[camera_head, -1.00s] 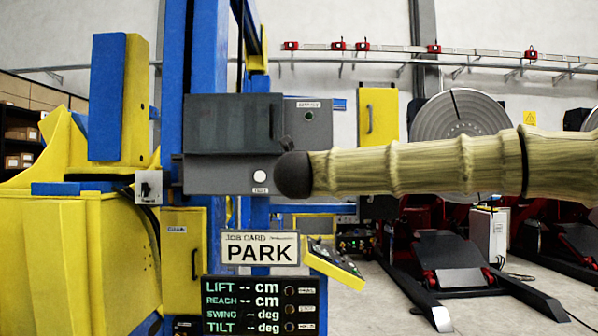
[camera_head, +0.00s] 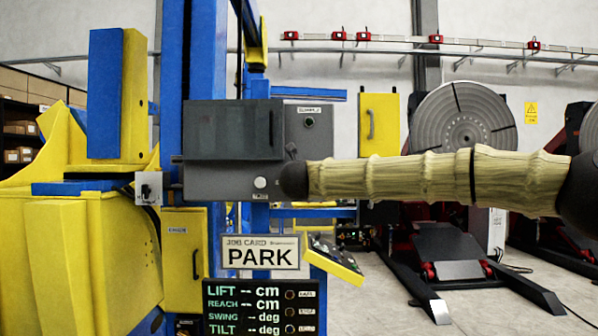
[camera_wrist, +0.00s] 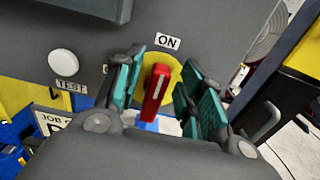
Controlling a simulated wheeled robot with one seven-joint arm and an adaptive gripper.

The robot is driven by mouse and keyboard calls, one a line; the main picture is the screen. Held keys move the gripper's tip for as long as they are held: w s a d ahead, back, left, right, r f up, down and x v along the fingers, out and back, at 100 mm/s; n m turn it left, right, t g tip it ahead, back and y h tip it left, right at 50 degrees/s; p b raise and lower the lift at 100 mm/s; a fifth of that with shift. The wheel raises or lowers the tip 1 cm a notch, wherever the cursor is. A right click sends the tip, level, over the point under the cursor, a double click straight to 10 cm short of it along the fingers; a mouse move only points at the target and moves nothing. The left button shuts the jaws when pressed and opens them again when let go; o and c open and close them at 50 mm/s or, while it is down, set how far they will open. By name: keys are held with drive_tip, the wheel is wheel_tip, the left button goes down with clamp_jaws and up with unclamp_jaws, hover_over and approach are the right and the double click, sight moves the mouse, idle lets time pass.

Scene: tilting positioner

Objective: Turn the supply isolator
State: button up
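The supply isolator's red handle (camera_wrist: 156,92) shows in the wrist view on a yellow disc (camera_wrist: 174,72) on a grey panel. A white ON label (camera_wrist: 168,43) sits just above the disc, and the handle's long axis points roughly toward it. My gripper (camera_wrist: 161,84) is open, with its teal finger pads on either side of the handle. The fingers look close to it, but contact cannot be told. In the head view, the grey control cabinet (camera_head: 232,178) shows, while my arm hides the handle and gripper.
A white TEST button (camera_wrist: 63,62) is left of the handle in the wrist view. A yellow cabinet (camera_wrist: 300,45) with a grey handle is close on the right.

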drive_tip(key=shift+c, duration=0.3)
clamp_jaws()
drive_tip(key=n+b, duration=0.1)
drive_tip(key=n, duration=0.2)
drive_tip(key=shift+a+f+n+b, duration=0.1)
drive_tip(key=shift+a+n+b, duration=0.2)
drive_tip(key=shift+a+b, duration=0.1)
drive_tip(key=shift+a+f+n+p, duration=0.15)
drive_tip(key=shift+a+f+n, duration=0.2)
drive_tip(key=shift+n, duration=2.05)
drive_tip(key=shift+a+f+n+p, duration=0.2)
drive_tip(key=shift+f+n, duration=0.2)
drive_tip(key=shift+n, duration=2)
drive_tip(key=shift+a+f+n+p, duration=0.15)
drive_tip(key=shift+a+f+n, duration=0.2)
drive_tip(key=shift+n, duration=2.05)
drive_tip(key=shift+f, duration=0.1)
